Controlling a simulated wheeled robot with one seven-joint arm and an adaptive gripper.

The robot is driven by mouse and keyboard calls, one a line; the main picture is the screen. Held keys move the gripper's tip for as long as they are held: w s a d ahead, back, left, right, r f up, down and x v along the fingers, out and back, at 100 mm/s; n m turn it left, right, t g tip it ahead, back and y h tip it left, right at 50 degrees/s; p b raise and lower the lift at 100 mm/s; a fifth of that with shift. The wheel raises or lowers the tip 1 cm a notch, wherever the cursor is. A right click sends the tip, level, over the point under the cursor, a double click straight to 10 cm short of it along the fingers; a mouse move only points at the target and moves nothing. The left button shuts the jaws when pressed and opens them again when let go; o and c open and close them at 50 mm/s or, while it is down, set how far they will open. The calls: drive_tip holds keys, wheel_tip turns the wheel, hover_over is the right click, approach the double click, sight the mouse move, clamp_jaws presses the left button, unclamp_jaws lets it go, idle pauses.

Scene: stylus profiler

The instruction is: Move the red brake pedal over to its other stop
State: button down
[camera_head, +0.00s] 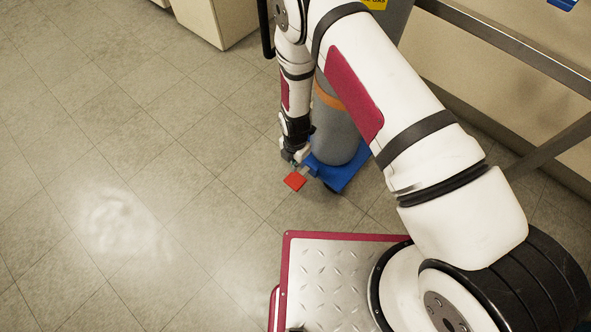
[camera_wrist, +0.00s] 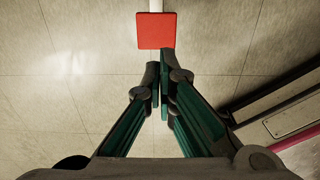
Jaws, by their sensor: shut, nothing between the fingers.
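The red brake pedal (camera_head: 294,181) is a flat red plate low at the near left corner of a blue wheeled base (camera_head: 340,178). In the wrist view the pedal (camera_wrist: 156,31) shows at the top centre, on the end of a pale lever (camera_wrist: 156,5). My gripper (camera_head: 295,160) reaches down just behind the pedal. In the wrist view my gripper (camera_wrist: 160,70) is shut and empty, its fingertips just below the pedal's near edge in the picture. I cannot tell whether the fingertips touch the pedal.
A grey cylinder (camera_head: 336,130) with an orange band stands on the blue base, close beside my arm. A pale cabinet (camera_head: 222,20) stands at the back, and a metal rail (camera_head: 500,40) runs along the right. The tiled floor (camera_head: 120,130) at left is clear.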

sight(296, 183)
wheel_tip(296, 183, down, 13)
drive_tip(key=b, duration=0.4)
drive_tip(key=shift+b, duration=0.3)
